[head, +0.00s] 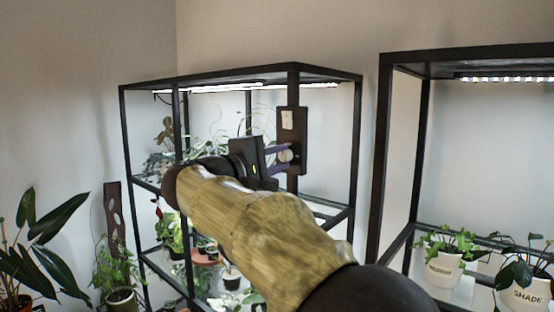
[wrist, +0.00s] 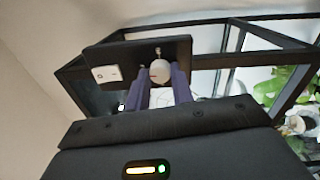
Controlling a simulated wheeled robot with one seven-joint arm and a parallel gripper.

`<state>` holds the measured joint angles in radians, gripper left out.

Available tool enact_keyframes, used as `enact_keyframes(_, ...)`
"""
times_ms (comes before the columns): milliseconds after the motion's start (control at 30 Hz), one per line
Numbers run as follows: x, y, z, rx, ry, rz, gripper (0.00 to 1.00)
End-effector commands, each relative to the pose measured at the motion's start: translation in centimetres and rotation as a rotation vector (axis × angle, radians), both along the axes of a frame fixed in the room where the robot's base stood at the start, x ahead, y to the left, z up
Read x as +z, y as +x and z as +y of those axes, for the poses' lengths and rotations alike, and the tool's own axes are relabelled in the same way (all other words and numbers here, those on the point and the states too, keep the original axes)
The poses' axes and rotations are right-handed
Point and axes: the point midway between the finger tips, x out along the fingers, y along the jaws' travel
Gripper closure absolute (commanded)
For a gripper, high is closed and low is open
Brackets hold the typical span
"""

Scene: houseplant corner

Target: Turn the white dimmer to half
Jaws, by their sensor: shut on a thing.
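The white dimmer (wrist: 160,69) is a round knob on a dark panel (wrist: 135,50). In the head view the dimmer (head: 285,156) shows as a pale knob low on the dark upright panel (head: 301,125). My gripper (wrist: 161,78) has one purple finger on each side of the knob and is shut on it. In the head view my gripper (head: 281,155) reaches the panel from the left. A small pale mark sits at the knob's edge in the wrist view. I cannot read the exact setting, and the fingers hide the knob's sides.
A white switch (wrist: 106,73) sits on the same panel beside the dimmer. The panel is on a black shelf frame (head: 353,150) with several plants. Another shelf (head: 378,160) stands at the right with potted plants (head: 443,268). A large leafy plant (head: 40,245) is at far left.

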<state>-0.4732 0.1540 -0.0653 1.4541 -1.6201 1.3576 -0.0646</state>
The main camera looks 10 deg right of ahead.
Motion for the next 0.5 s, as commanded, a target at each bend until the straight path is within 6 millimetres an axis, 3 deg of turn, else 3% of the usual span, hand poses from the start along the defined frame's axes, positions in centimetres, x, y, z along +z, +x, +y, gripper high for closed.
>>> enact_keyframes(500, -0.03, 0.03, 0.07, 0.003, -0.05, 0.069, 0.99)
